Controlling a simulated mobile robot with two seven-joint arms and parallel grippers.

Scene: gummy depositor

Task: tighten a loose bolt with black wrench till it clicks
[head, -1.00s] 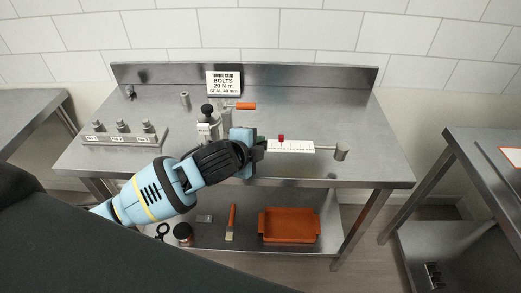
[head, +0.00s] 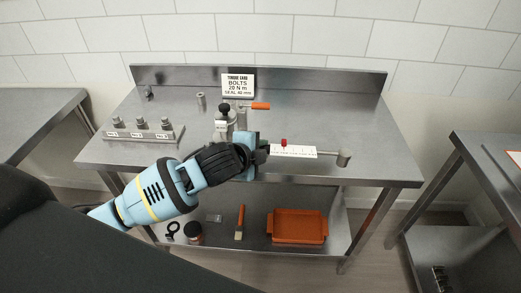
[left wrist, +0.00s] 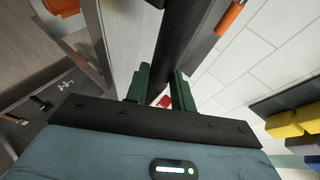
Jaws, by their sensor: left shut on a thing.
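My left gripper (head: 265,151) is shut on the black wrench (head: 302,152). It also shows in the left wrist view (left wrist: 161,85), with its green fingers on either side of the wrench's black shaft (left wrist: 185,40). In the head view the wrench lies nearly level across the table's front part. It has a white scale plate, a red marker and a grey socket head (head: 344,157) at its right end. A grey block (head: 150,137) with three bolts (head: 139,122) and number labels stands at the table's left. I cannot tell which bolt is loose. My right gripper is not in view.
A torque card (head: 238,83) reading "BOLTS 20 N m" stands at the back. A dark-knobbed device (head: 223,120) and an orange-handled tool (head: 260,106) are behind my gripper. The lower shelf holds an orange tray (head: 298,227) and a brush (head: 240,222). The table's right is clear.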

